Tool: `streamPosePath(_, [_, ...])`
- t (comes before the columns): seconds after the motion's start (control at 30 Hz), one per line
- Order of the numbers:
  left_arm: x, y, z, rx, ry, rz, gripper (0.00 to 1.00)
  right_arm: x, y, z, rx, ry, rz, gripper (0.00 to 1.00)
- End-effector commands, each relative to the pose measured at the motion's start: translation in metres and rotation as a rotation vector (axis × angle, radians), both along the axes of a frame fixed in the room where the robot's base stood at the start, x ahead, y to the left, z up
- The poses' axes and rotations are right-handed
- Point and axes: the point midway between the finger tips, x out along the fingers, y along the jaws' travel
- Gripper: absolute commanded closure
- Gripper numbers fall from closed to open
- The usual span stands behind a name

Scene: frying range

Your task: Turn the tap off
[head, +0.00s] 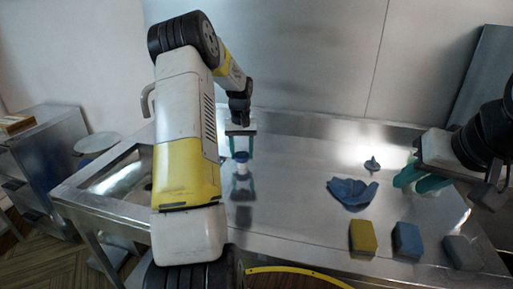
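No tap can be made out in the head view; my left arm covers the counter between the sink and the middle. The sink basin (117,182) is partly visible left of that arm. My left gripper (241,160) points down over the counter with its teal fingers apart. A small blue and white object (242,164) shows between or just behind the fingers; I cannot tell whether they touch it. My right gripper (418,181) is at the right side above the counter, its teal fingers apart with nothing visible between them.
On the metal counter (300,220) are a crumpled blue cloth (351,193), a small grey-blue plug-like item (372,165), a yellow sponge (362,237), a blue sponge (407,239) and a grey block (461,252). A round stool-like top (97,142) stands beyond the sink. A metal wall backs the counter.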

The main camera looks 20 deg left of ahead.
Motion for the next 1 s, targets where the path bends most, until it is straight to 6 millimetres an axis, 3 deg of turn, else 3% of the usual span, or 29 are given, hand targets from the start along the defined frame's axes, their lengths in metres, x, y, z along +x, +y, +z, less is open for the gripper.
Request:
streamPosePath(0.03, [0.001, 0.000, 0.001, 0.001, -0.002, -0.003, 0.42, 0.000, 0.000, 0.000, 0.000, 0.000, 0.000, 0.70])
streamPosePath(0.1, [0.001, 0.000, 0.001, 0.001, -0.002, -0.003, 0.29, 0.000, 0.000, 0.000, 0.000, 0.000, 0.000, 0.70])
streamPosePath(0.47, [0.000, 0.000, 0.003, 0.000, -0.001, 0.000, 0.28, 0.000, 0.000, 0.000, 0.000, 0.000, 0.000, 0.70])
streamPosePath(0.8, [0.001, 0.000, 0.056, 0.001, -0.004, -0.002, 0.28, 0.000, 0.000, 0.000, 0.000, 0.000, 0.000, 0.70])
streamPosePath(1.0, [0.001, 0.000, 0.076, 0.001, -0.002, -0.001, 0.28, 0.000, 0.000, 0.000, 0.000, 0.000, 0.000, 0.70])
